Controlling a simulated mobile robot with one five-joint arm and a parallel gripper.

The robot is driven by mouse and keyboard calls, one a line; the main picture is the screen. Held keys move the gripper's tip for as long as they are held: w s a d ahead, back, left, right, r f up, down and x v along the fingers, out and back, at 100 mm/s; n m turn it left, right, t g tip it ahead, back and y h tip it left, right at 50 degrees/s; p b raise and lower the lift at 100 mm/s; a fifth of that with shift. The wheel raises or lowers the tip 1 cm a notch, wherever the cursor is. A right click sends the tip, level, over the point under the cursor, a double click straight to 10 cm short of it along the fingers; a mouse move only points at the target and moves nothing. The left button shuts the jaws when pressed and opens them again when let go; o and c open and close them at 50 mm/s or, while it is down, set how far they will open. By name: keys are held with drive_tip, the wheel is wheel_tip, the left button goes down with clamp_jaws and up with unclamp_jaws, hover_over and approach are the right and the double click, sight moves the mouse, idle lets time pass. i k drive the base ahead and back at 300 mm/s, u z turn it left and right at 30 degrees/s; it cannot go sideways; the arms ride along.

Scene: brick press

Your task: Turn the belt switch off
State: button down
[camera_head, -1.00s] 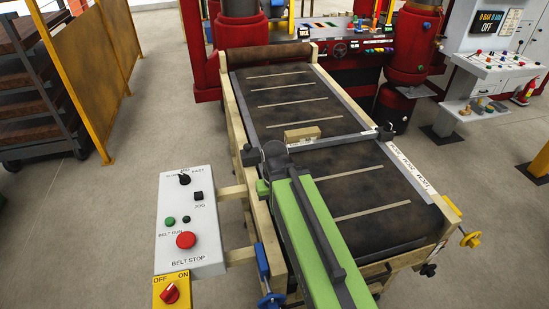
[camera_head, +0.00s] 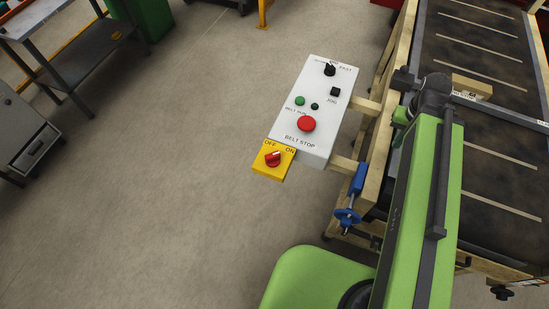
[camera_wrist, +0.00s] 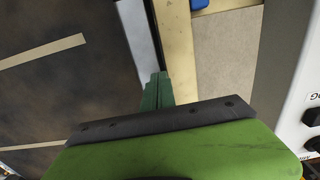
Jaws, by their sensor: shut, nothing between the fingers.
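The belt switch is a red rotary knob (camera_head: 272,159) on a yellow box (camera_head: 262,172), at the lower end of the white control panel. OFF is printed at its upper left and ON at its upper right. The knob's pale mark appears to lean toward ON. My gripper's dark green fingers (camera_wrist: 157,90) show in the wrist view, closed together and empty, over the side rail of the belt frame. In the head view the gripper is mostly hidden by my arm, right of the panel and well apart from the switch. The switch is not in the wrist view.
The white panel (camera_head: 318,135) carries a red BELT STOP button (camera_head: 306,124), a green button (camera_head: 300,101) and other controls. Wooden bars join it to the conveyor (camera_head: 480,110). A blue clamp (camera_head: 357,180) stands below. A cardboard-coloured block (camera_head: 471,86) lies on the belt. Floor left of the panel is clear.

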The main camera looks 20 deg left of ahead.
sight(272, 160)
drive_tip(key=k, duration=1.1)
drive_tip(key=u, duration=2.55)
drive_tip(key=k, duration=0.5)
drive_tip(key=z, duration=4.25)
drive_tip(key=i, duration=0.1)
drive_tip(key=u, duration=2.95)
drive_tip(key=i, duration=0.5)
drive_tip(key=z, duration=0.05)
